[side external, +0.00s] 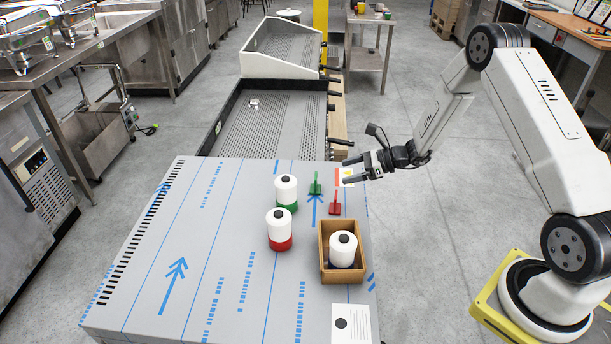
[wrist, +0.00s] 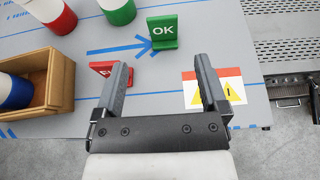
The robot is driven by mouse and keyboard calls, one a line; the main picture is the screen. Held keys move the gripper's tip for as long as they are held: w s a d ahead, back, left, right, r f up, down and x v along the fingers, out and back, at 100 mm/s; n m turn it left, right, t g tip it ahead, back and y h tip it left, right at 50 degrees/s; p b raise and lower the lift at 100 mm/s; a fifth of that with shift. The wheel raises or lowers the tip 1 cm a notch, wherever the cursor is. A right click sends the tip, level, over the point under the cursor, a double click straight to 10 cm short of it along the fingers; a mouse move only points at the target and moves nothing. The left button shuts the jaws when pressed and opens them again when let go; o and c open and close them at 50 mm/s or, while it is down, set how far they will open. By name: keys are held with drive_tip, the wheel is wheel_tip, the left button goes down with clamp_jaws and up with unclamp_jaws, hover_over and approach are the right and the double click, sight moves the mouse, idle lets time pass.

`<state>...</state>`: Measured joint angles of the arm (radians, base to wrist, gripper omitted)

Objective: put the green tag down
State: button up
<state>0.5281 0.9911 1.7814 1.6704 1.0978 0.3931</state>
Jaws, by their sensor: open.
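The green tag (side external: 315,185) stands upright on its foot on the table, toward the far edge. In the wrist view the green tag (wrist: 163,32) shows a white "OK" and lies ahead of the fingertips, with a gap. The red tag (side external: 335,208) stands nearby; in the wrist view the red tag (wrist: 103,71) is partly hidden behind the left finger. My gripper (side external: 347,170) is at the table's right edge, beside the green tag. In the wrist view my gripper (wrist: 160,68) is open, with nothing between its fingers.
Two white containers, one green-based (side external: 286,189) and one red-based (side external: 279,228), stand left of the tags. A wooden box (side external: 326,262) holds a blue-based container (side external: 343,246). A flat warning label (wrist: 213,90) lies under the right finger. The table's left half is clear.

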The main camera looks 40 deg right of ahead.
drive_tip(key=s+a+n+g, duration=0.1)
drive_tip(key=s+a+r+n+g, duration=0.1)
drive_tip(key=a+n, duration=0.1)
drive_tip(key=s+a+r+n+g, duration=0.1)
drive_tip(key=a, duration=0.1)
drive_tip(key=shift+s+a+n+g, duration=0.1)
drive_tip(key=shift+s+n+g, duration=0.2)
drive_tip(key=shift+s+g, duration=0.1)
drive_tip(key=s+a+r+n+g+h, duration=0.1)
drive_tip(key=s+r+n+h, duration=0.3)
drive_tip(key=s+n, duration=0.4)
drive_tip(key=s+a+r+n+g+h, duration=0.2)
drive_tip(key=s+a+r+n+h, duration=0.2)
drive_tip(key=s+n, duration=0.5)
drive_tip(key=n+h, duration=0.1)
drive_tip(key=n, duration=0.4)
drive_tip(key=shift+r, duration=0.2)
drive_tip(key=shift+a, duration=0.1)
drive_tip(key=c, duration=0.6)
drive_tip(key=shift+o, duration=0.2)
